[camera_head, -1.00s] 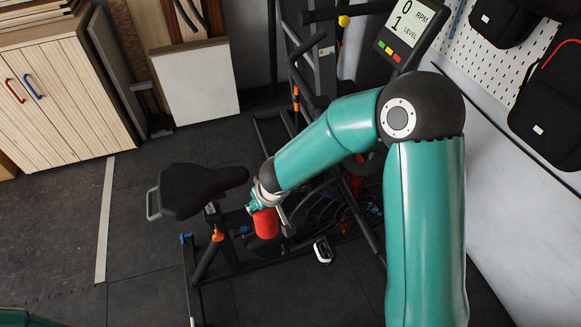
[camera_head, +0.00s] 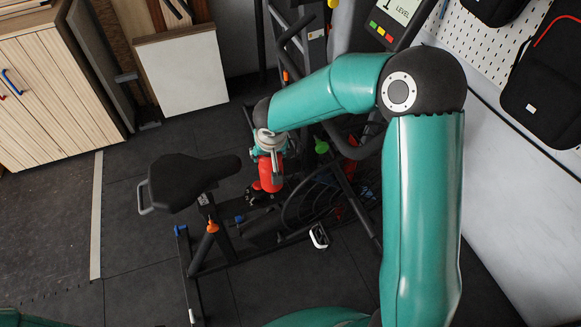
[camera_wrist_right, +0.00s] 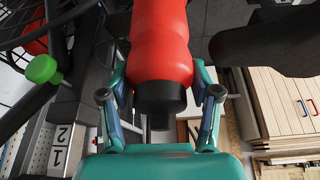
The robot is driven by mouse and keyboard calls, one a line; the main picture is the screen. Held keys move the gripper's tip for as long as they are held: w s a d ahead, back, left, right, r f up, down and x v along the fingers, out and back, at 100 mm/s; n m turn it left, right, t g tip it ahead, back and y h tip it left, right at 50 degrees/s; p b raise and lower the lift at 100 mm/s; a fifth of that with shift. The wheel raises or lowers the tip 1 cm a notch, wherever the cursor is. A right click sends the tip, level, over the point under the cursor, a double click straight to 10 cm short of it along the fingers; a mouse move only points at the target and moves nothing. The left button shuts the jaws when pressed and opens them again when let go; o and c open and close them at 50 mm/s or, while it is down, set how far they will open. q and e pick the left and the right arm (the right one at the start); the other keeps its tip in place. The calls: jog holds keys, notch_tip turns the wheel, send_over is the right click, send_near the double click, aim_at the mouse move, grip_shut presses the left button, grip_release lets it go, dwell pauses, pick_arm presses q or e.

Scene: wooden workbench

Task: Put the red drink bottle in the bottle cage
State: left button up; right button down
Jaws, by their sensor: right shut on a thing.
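My right gripper (camera_head: 268,148) is shut on the red drink bottle (camera_head: 268,172) and holds it over the exercise bike's frame, in front of the saddle. In the right wrist view the red bottle (camera_wrist_right: 161,40) points away from me, its black cap end (camera_wrist_right: 160,97) between the two fingers of my right gripper (camera_wrist_right: 160,92). In the head view the bottle hangs below the gripper, roughly upright. A small black part (camera_head: 255,194) on the frame lies just under the bottle; I cannot tell whether it is the bottle cage. My left gripper is not in view.
The bike's saddle (camera_head: 193,180) is left of the bottle. A green knob (camera_head: 321,147) and the wire-covered wheel (camera_head: 310,197) are on its right. The console (camera_head: 395,22) stands at the back. A wooden cabinet (camera_head: 52,95) is far left; the floor between is clear.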

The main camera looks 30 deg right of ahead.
jog(key=w+d+r+m+g+h+b, duration=0.25)
jog(key=w+d+r+m+b, duration=0.25)
jog(key=d+r+m+b, duration=0.3)
notch_tip(320, 180, down, 11)
jog(key=d, duration=0.1)
jog(key=shift+s+d+m, duration=0.15)
jog(key=shift+d+m, duration=0.1)
jog(key=shift+m, duration=0.05)
jog(key=shift+c, duration=1.2)
grip_release()
jog(key=shift+r, duration=0.1)
